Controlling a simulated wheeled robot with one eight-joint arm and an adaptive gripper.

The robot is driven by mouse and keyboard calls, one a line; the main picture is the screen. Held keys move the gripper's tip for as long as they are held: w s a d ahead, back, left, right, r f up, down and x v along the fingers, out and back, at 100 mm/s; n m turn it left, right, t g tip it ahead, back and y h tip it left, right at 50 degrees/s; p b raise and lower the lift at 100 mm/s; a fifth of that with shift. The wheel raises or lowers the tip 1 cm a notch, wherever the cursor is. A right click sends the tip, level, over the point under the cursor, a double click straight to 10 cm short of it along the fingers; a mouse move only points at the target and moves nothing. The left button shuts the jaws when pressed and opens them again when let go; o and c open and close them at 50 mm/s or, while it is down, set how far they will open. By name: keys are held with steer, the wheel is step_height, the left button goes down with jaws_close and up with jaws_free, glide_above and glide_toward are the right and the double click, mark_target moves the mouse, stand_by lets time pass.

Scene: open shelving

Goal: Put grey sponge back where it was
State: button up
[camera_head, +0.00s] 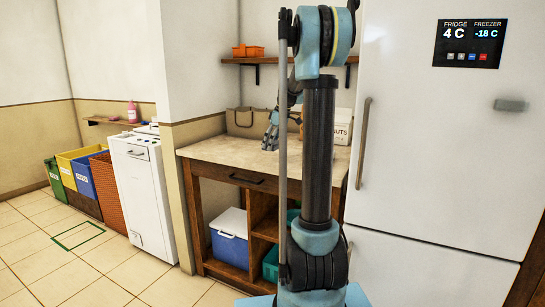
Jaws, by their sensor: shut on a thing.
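My gripper (269,143) is over the wooden counter, left of my arm's dark column, with its fingers pointing down. It is shut on a small pale grey piece at its fingertips, which looks like the grey sponge. The sponge is tiny in this view and mostly covered by the fingers. I cannot tell whether it touches the counter top (215,150).
A brown bag-like holder (241,123) and a white box (343,127) stand at the counter's back. A wall shelf (253,61) holds orange bins (248,51). The fridge (440,150) is close on the right. Open floor (110,270) lies left.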

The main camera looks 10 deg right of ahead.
mark_target(273, 159)
steer(key=shift+s+f, duration=0.1)
steer(key=shift+f, duration=2.4)
steer(key=o, duration=1)
steer(key=v, duration=1.2)
steer(key=shift+s, duration=0.1)
steer(key=s+a+f+m+h, duration=0.1)
steer(key=s+f+m, duration=0.3)
steer(key=s, duration=0.7)
steer(key=s+a+f+m, duration=0.15)
steer(key=s+f, duration=0.35)
steer(key=s, duration=0.5)
steer(key=s+a+f+m+h, duration=0.15)
steer(key=s+f, duration=0.35)
steer(key=s, duration=0.6)
steer(key=s+f+m, duration=0.1)
steer(key=s+f, duration=0.2)
steer(key=s+f+m, duration=0.1)
steer(key=s+f, duration=0.2)
steer(key=s+d+f+m, duration=0.1)
steer(key=s+f, duration=0.2)
steer(key=f, duration=0.1)
steer(key=shift+s+f+m, duration=0.15)
steer(key=shift+s+m, duration=0.15)
steer(key=shift+s, duration=0.1)
